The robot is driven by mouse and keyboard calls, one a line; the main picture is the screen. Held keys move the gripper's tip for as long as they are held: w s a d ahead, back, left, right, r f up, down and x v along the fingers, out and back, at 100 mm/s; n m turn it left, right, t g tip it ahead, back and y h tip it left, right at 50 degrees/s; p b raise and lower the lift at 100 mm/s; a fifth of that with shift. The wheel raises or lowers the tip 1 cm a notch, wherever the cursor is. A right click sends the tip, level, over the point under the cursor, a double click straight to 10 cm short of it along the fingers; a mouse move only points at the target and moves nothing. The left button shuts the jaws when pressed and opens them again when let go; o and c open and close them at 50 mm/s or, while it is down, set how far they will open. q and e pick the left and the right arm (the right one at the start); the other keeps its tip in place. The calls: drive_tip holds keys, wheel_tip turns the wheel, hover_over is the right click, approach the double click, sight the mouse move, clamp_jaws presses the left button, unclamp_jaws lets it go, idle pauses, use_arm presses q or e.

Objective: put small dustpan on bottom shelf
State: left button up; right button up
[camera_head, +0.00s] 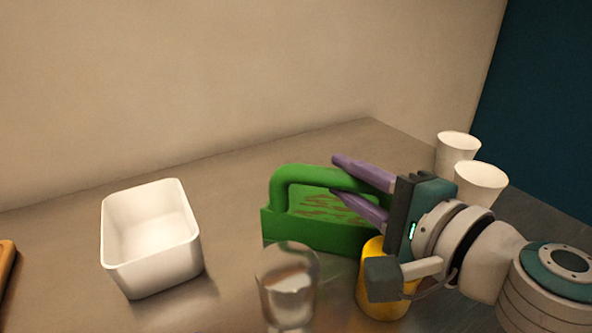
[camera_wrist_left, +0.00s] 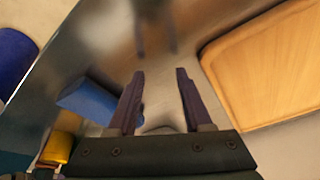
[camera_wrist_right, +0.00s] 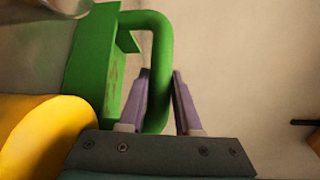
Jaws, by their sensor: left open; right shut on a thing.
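The small dustpan (camera_head: 315,231) is green, with a looped handle and reddish-brown marks inside. It is at the middle of the counter in the head view, and I cannot tell whether it touches the counter. My right gripper (camera_head: 338,177) is shut on its handle; in the right wrist view the handle of the dustpan (camera_wrist_right: 160,52) passes between the fingers of the right gripper (camera_wrist_right: 162,85). My left gripper (camera_wrist_left: 160,75) is open and empty over a shiny surface, outside the head view. No bottom shelf can be made out.
A white bin (camera_head: 152,262) stands left on the counter (camera_head: 235,185). A clear glass (camera_head: 287,285) and a yellow container (camera_head: 370,285) are close in front of the dustpan. White cups (camera_head: 458,148) stand right. A wooden board (camera_wrist_left: 270,75) and blue object (camera_wrist_left: 88,102) flank my left gripper.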

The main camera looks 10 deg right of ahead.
clamp_jaws()
use_arm(q)
drive_tip(key=shift+d, duration=0.1)
idle(0.8)
